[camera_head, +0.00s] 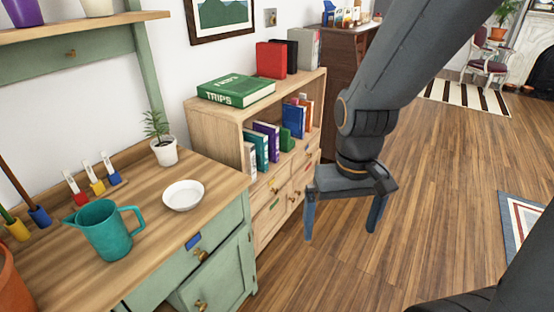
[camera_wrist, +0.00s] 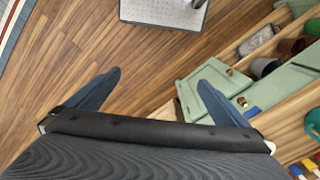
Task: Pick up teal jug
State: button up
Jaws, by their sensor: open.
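The teal jug (camera_head: 107,232) stands upright on the wooden top of the green cabinet at the lower left of the head view. Its handle points right and its spout left. In the wrist view only a piece of a teal round thing, probably the jug (camera_wrist: 314,124), shows at the right edge. My gripper (camera_head: 340,232) is open and empty. It hangs over the floor in front of the bookshelf, well to the right of the jug. Its two blue fingers also show in the wrist view (camera_wrist: 158,98), spread wide apart.
A white bowl (camera_head: 183,195) sits right of the jug, with a potted plant (camera_head: 163,140) behind it. Coloured tools (camera_head: 97,187) stand behind the jug, and a terracotta pot (camera_head: 10,285) is at its left. A shelf (camera_head: 75,29) hangs above. The cabinet door (camera_head: 222,272) appears ajar.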

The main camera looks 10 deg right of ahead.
aim_at(111, 230)
jog(key=z, duration=0.35)
jog(key=k, duration=0.9)
jog(key=u, duration=0.8)
jog(key=i, duration=0.3)
jog(key=u, duration=0.05)
